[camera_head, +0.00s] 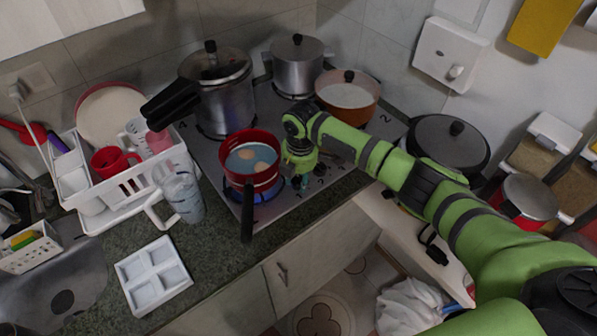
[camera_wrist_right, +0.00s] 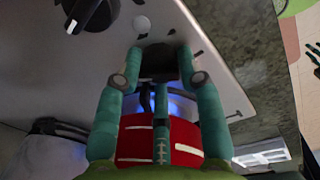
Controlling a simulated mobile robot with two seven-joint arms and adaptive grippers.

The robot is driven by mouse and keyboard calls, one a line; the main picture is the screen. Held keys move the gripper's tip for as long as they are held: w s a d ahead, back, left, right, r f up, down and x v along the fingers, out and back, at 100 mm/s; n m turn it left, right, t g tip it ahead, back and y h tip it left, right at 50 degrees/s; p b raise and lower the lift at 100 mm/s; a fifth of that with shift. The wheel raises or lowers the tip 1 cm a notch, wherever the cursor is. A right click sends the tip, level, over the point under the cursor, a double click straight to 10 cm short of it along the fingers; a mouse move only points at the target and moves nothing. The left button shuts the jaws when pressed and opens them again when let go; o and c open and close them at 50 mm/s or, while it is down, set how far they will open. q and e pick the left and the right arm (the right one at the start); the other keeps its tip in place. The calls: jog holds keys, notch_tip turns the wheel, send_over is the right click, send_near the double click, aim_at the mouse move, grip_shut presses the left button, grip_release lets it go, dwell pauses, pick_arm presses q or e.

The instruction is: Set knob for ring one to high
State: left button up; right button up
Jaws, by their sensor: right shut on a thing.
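The stove (camera_head: 222,172) has a red pan (camera_head: 268,179) with eggs in it on its front left ring, over a blue flame. The digit 1 shows near this ring. My right gripper (camera_head: 301,180) is at the stove's front edge, right of the pan. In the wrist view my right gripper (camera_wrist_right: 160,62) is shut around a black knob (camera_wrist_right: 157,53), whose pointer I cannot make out. Another black knob (camera_wrist_right: 90,12) with a white mark is beside it. The red pan (camera_wrist_right: 160,138) and blue flame show behind the fingers.
The pan's black handle (camera_head: 247,215) points over the front edge. A pressure cooker (camera_head: 224,98), a steel pot (camera_head: 298,70) and an orange pot (camera_head: 349,115) stand behind. A glass jug (camera_head: 184,195) and white dish rack (camera_head: 150,170) are at left.

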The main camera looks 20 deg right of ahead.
jog(key=shift+m+p, duration=0.35)
jog(key=shift+m, duration=0.25)
jog(key=o, duration=1.2)
